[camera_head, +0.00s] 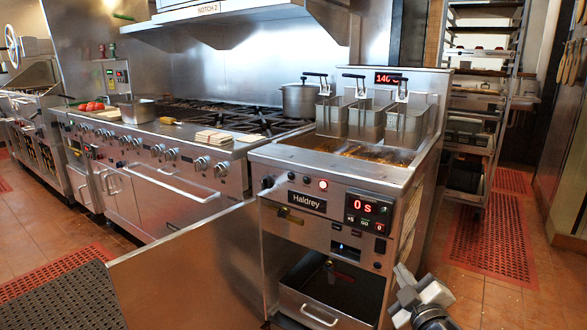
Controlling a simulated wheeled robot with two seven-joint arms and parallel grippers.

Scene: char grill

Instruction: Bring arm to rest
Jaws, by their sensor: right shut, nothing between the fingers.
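My right gripper (405,282) is at the bottom of the head view, right of centre. It is shut and holds nothing. It is in front of the lower right side of the steel fryer (312,222), whose front reads "Haldrey". I cannot tell how far it is from the fryer's side. Part of my right arm shows below it at the bottom edge. My left gripper is not in view.
The fryer's lower compartment is open, with a drawer (307,308) in it. A flat panel (185,275) stands out to its left. Three baskets (365,122) hang at its back. A range (160,165) stands left. Red mats (492,240) cover floor at right, before a rack (470,155).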

